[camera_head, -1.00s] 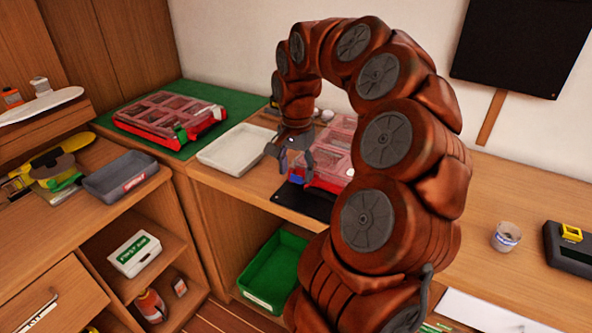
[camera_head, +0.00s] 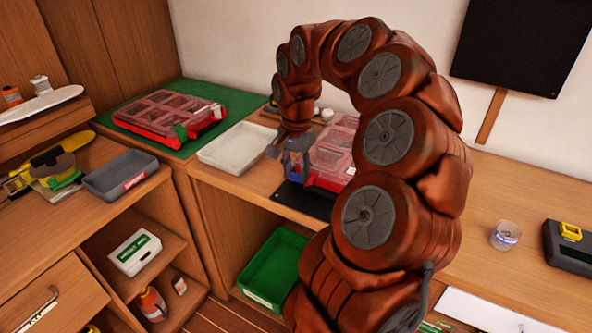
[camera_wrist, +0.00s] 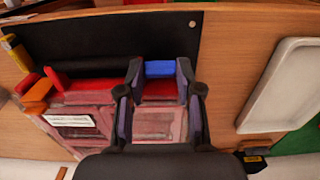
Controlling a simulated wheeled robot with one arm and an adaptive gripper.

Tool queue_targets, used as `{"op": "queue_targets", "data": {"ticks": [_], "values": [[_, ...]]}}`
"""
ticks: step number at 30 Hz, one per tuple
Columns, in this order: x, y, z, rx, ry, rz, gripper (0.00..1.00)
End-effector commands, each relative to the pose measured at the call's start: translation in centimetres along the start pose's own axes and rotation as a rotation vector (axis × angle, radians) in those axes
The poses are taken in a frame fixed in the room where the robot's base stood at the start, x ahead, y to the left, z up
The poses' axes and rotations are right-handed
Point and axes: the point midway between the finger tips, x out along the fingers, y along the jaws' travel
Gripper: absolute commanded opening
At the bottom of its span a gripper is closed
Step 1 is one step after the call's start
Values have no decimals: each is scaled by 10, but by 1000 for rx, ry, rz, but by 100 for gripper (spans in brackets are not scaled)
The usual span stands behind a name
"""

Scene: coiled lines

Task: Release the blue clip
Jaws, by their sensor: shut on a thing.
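The blue clip (camera_wrist: 160,69) is on the front edge of a red case with a clear lid (camera_wrist: 80,118). In the wrist view it sits between the fingertips of my gripper (camera_wrist: 160,78), which is shut on it. In the head view my gripper (camera_head: 296,158) is down at the left front of the same case (camera_head: 333,158), and a little of the blue clip (camera_head: 294,175) shows below it. The lid looks down on the case. My fingers and arm hide part of the case, so I cannot tell whether the clip is loosened.
The case stands on a black board (camera_head: 304,200). A white tray (camera_head: 238,148) lies close on the left. A second red case (camera_head: 170,115) is on a green mat (camera_head: 125,98). In the wrist view an orange clip (camera_wrist: 38,92) and a yellow thing (camera_wrist: 15,50) are at the left.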

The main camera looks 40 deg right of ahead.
Motion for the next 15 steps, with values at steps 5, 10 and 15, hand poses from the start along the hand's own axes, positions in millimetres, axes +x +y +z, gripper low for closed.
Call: {"op": "queue_targets", "data": {"ticks": [5,10,15], "values": [[1,0,0,0,6,0,0],[5,0,2,-2,40,0,0],[8,0,5,-3,90,1,0]]}}
